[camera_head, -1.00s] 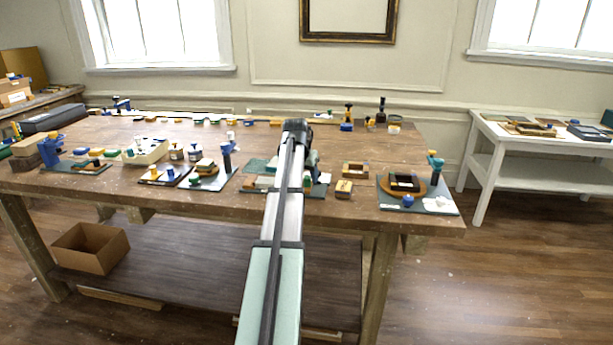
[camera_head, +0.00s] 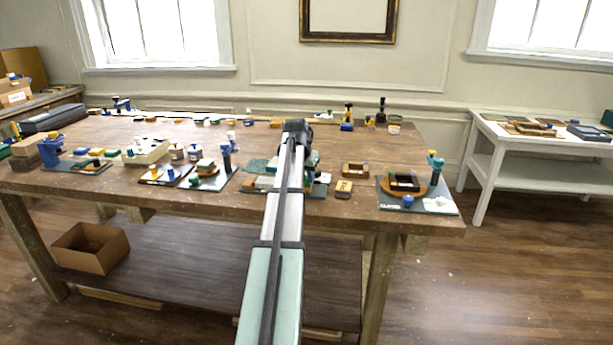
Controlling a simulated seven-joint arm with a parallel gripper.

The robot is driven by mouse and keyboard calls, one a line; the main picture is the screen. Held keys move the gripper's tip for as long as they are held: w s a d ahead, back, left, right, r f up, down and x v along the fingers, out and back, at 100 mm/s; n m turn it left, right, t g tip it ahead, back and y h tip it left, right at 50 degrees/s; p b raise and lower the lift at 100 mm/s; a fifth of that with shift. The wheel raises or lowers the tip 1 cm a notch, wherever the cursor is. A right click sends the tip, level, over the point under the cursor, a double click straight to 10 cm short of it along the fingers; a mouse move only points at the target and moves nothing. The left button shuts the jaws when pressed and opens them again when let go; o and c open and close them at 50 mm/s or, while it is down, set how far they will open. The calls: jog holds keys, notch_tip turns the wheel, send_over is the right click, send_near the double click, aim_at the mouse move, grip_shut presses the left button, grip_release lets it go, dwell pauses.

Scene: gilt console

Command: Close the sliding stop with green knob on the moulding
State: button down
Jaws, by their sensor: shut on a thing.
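My gripper (camera_head: 299,130) is at the far end of my arm, over the middle of the workbench, and shows as a dark shape from behind. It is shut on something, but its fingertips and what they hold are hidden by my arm. A dark green mat (camera_head: 257,165) with light and wooden pieces lies under and beside my gripper. I cannot make out the moulding, or the sliding stop with the green knob, in this area.
Right of my arm are a small wooden frame (camera_head: 355,170), a wooden block (camera_head: 343,189) and a mat with a round wooden base (camera_head: 419,191). Left are a mat with a blue post (camera_head: 226,156) and several small parts. An open cardboard box (camera_head: 90,248) sits on the lower shelf.

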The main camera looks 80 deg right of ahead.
jog(key=shift+w, duration=1.55)
jog(key=c, duration=0.9)
grip_release()
jog(key=shift+r, duration=0.1)
jog(key=v, duration=1.3)
jog(key=shift+r, duration=0.25)
jog(key=shift+a, duration=0.1)
